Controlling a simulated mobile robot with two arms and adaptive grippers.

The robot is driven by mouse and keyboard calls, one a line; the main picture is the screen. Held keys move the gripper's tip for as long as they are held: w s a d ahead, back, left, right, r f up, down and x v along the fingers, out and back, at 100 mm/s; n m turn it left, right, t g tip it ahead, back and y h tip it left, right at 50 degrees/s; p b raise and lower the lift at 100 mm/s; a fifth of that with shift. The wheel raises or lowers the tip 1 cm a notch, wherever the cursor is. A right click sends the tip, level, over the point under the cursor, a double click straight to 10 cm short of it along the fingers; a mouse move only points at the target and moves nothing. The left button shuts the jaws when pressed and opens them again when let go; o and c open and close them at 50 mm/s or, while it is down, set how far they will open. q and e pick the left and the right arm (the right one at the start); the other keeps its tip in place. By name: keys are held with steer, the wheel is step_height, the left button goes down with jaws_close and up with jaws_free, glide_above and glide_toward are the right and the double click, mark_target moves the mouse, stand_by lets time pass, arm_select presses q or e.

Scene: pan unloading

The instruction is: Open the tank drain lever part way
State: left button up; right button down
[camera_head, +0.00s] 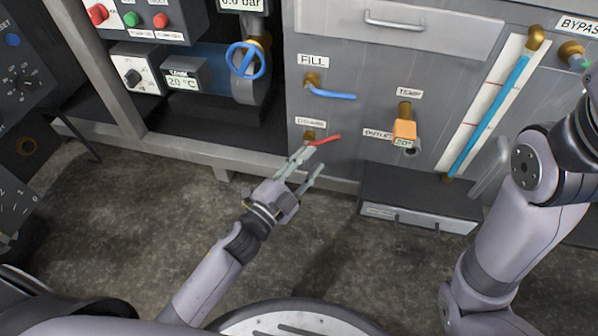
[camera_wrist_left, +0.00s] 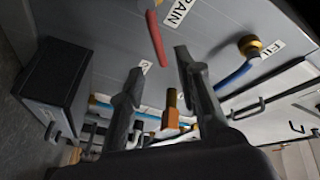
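The drain lever (camera_head: 324,141) is a red handle on a brass valve under the drain label, low on the grey tank front. It points right from its valve, close to level. In the left wrist view the red lever (camera_wrist_left: 156,40) hangs down, its end in line with the gap between my fingertips. My left gripper (camera_head: 311,162) is open, its fingertips just below and beside the lever; I cannot tell if they touch it. The open fingers also show in the left wrist view (camera_wrist_left: 158,62). My right arm is at the right; its gripper is out of view.
Above the drain is the blue fill lever (camera_head: 330,93). To the right are an orange temperature sensor (camera_head: 404,130) and a blue sight tube (camera_head: 488,115). A dark box (camera_head: 420,200) with a handle sits low on the right. The floor in front is clear.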

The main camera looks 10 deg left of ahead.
arm_select(q)
steer(key=v, duration=0.3)
steer(key=shift+s+a, duration=0.15)
steer(key=shift+s, duration=0.2)
